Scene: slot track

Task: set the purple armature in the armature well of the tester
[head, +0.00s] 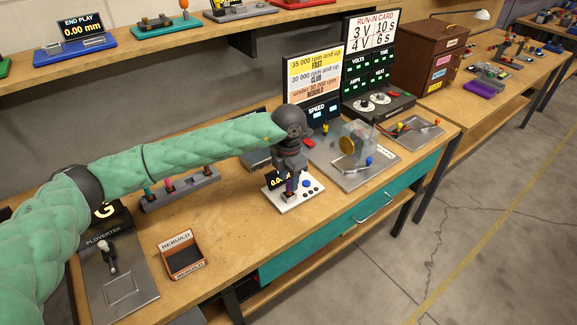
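The purple armature (289,187) is upright at the white tester (286,204), with its upper part hidden by my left gripper. My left gripper (291,177) points straight down over the tester, and its fingers close around the top of the armature. The tester has a small lit display (277,180) and a blue button. The armature well is hidden under the armature and gripper, so I cannot tell whether the armature is seated. My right gripper is not in view.
An orange-edged rebuild tray (184,256) lies at the front left. A metal plate with a clear guard (356,142) is right of the tester. Bare wood lies between tray and tester.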

